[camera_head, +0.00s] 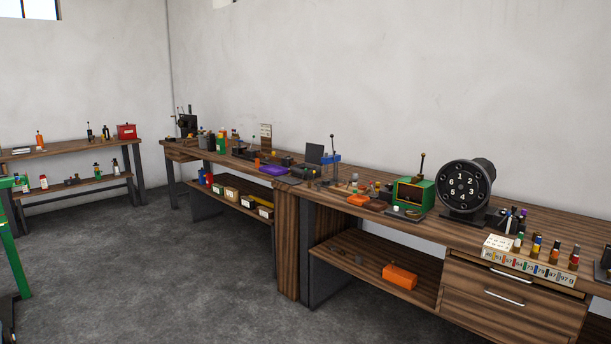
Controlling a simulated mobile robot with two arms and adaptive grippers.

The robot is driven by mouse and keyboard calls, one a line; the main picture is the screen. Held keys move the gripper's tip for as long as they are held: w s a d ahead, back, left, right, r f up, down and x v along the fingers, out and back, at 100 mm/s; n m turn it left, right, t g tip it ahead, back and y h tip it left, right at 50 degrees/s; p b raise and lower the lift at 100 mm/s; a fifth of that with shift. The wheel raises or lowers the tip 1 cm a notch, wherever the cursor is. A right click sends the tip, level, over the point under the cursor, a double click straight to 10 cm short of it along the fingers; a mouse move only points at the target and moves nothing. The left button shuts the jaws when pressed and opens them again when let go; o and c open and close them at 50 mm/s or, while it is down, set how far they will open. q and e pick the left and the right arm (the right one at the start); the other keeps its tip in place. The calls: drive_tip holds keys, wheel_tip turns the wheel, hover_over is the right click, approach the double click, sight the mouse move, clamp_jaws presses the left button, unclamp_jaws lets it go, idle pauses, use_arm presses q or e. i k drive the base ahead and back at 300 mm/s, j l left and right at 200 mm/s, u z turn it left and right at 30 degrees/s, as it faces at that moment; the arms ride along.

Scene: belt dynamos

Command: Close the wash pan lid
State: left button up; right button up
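I cannot identify the wash pan with certainty. A small dark box with a raised dark panel (314,153), which may be an open lid, stands on the long wooden workbench (345,207) near the middle of the view. It is small and far off, so its details do not show. Neither my left nor my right gripper is in view.
A green box (413,194), a black numbered dial (464,188) and a white rack of small bottles (528,260) crowd the bench's right part. An orange box (399,276) lies on the lower shelf. A second bench (75,149) stands far left. The grey floor (165,270) is open.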

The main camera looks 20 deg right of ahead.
sight(314, 151)
drive_tip(key=i+l, duration=0.1)
drive_tip(key=i, duration=0.45)
drive_tip(key=i+l, duration=0.15)
drive_tip(key=i, duration=0.4)
